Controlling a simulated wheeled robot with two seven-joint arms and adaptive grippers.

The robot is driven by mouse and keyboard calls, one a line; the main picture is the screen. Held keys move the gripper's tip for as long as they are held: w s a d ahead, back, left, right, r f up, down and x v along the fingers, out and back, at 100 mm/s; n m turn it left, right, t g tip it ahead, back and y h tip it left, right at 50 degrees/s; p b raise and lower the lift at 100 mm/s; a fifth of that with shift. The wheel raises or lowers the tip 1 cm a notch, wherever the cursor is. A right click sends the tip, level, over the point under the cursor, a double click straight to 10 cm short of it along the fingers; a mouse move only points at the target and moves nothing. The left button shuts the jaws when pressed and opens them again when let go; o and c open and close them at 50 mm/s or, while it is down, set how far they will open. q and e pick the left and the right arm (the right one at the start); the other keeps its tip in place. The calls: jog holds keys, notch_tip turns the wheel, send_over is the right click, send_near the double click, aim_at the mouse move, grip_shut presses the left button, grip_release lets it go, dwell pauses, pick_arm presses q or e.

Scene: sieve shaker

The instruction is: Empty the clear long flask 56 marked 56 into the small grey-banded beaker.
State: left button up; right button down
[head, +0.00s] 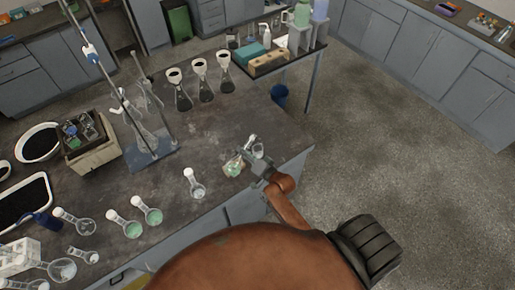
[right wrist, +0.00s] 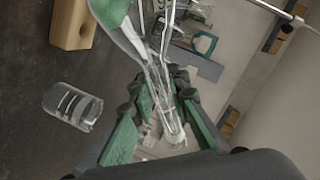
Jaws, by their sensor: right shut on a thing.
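My right gripper (head: 250,162) is shut on a clear long-necked flask (right wrist: 160,75), holding it by its neck above the bench. The flask's round bulb, with green liquid in it, shows at the top left of the right wrist view (right wrist: 112,12) and in the head view (head: 233,168). A mark on the glass is partly visible but not readable. My left gripper is not in view.
A wooden block (right wrist: 73,24) is close to the bulb. Several round flasks (head: 153,216) lie along the front of the bench, some with green liquid. A clamp stand (head: 152,150) and several dark-bottomed conical flasks (head: 183,98) are behind. The bench's right edge is close.

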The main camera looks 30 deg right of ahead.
jog(key=shift+a+f+m+b, duration=0.2)
jog(key=shift+f+m+b, duration=0.35)
jog(key=shift+m+b, duration=0.05)
dwell(0.3)
jog(key=shift+s+f+g+b, duration=0.1)
jog(key=shift+f+g+b, duration=0.2)
jog(key=shift+f+b, duration=0.15)
jog(key=shift+f+m, duration=0.2)
jog(key=shift+m, duration=0.1)
jog(key=shift+a+f+y+b, duration=0.1)
jog(key=shift+f+y+b, duration=0.2)
jog(key=shift+b, duration=0.25)
jog(key=shift+f+m+b, duration=0.3)
jog(key=shift+f, duration=0.15)
jog(key=shift+d+f+m+y, duration=0.2)
jog(key=shift+f+m+y, duration=0.25)
jog(key=shift+m, duration=0.25)
